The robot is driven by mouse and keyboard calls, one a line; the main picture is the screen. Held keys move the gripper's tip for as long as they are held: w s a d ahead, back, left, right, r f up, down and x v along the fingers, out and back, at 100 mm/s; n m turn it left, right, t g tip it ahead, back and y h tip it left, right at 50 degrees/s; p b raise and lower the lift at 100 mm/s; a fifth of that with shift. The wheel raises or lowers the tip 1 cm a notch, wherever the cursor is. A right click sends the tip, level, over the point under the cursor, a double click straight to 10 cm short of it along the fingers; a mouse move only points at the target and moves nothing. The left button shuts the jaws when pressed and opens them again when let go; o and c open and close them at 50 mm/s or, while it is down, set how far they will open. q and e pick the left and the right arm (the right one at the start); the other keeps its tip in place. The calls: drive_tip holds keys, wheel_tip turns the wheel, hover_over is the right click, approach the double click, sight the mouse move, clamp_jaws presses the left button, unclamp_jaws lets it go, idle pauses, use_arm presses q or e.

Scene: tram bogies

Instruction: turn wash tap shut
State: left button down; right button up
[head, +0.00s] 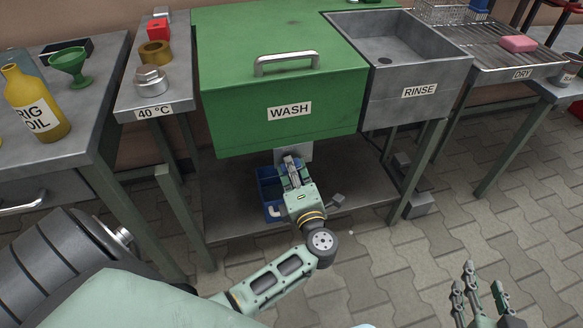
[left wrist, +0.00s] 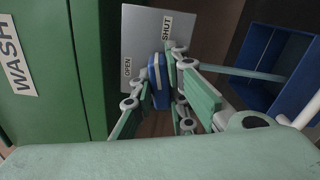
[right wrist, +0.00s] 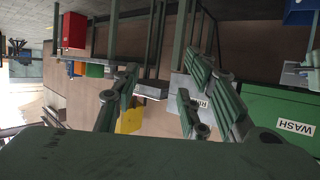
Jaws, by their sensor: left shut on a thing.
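The wash tap has a blue handle (left wrist: 155,82) in front of a grey plate (left wrist: 146,30) marked OPEN and SHUT, beside the green WASH tank (head: 280,85). In the head view the plate (head: 306,152) shows under the tank's front edge. My left gripper (head: 291,163) reaches below the tank and is shut on the blue handle. In the left wrist view the handle lies between the fingers, between the two words; its exact setting is hard to tell. My right gripper (head: 480,290) is open and empty at the lower right, away from the tap.
A blue crate (head: 268,185) stands on the lower shelf close to my left gripper. The RINSE sink (head: 418,88) is right of the tank. A bench (head: 110,80) with a yellow oil bottle (head: 32,105) is at the left.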

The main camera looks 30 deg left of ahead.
use_arm(q)
drive_tip(key=shift+m+p, duration=0.6)
drive_tip(key=shift+p, duration=0.45)
drive_tip(key=shift+m+p, duration=1)
drive_tip(key=shift+f, duration=0.1)
use_arm(e)
drive_tip(key=s+d+f+g+h, duration=0.1)
drive_tip(key=s+d+f+g, duration=0.1)
drive_tip(key=s+f+g, duration=0.3)
drive_tip(key=s+d+f+g+h, duration=0.1)
drive_tip(key=s+d+f+g, duration=0.2)
drive_tip(key=s, duration=0.8)
wheel_tip(320, 180, down, 2)
drive_tip(key=shift+d+m+g+h, duration=0.3)
drive_tip(key=shift+d+g, duration=0.05)
drive_tip(key=shift+g, duration=0.55)
use_arm(q)
drive_tip(key=c, duration=1.7)
unclamp_jaws()
drive_tip(key=shift+s+d, duration=0.1)
